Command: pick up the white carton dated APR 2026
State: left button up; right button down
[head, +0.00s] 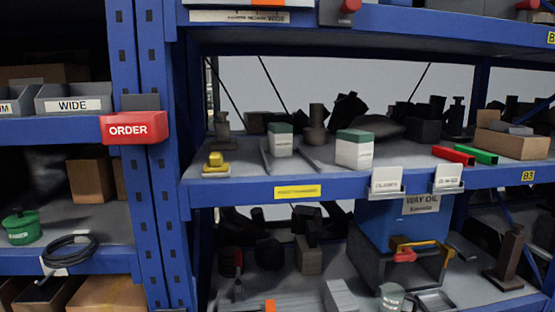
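Two white cartons with green tops stand upright on the middle shelf of the blue rack in the head view. The smaller-looking carton (281,143) is on the left, and the larger-looking carton (353,154) is to its right, nearer the shelf's front. Print on both is too small to read, so I cannot tell which one is dated APR 2026. Neither of my grippers is in view.
A yellow object (215,162) sits left of the cartons on the shelf. Thin grey rails lie near them. White label cards (386,180) stand at the front edge. Red (453,155) and green (478,154) bars lie right. The upper shelf (400,20) overhangs.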

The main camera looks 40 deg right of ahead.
aim_at(354, 148)
jog(key=z, duration=3.6)
jog(key=i, duration=1)
jog(key=u, duration=1.45)
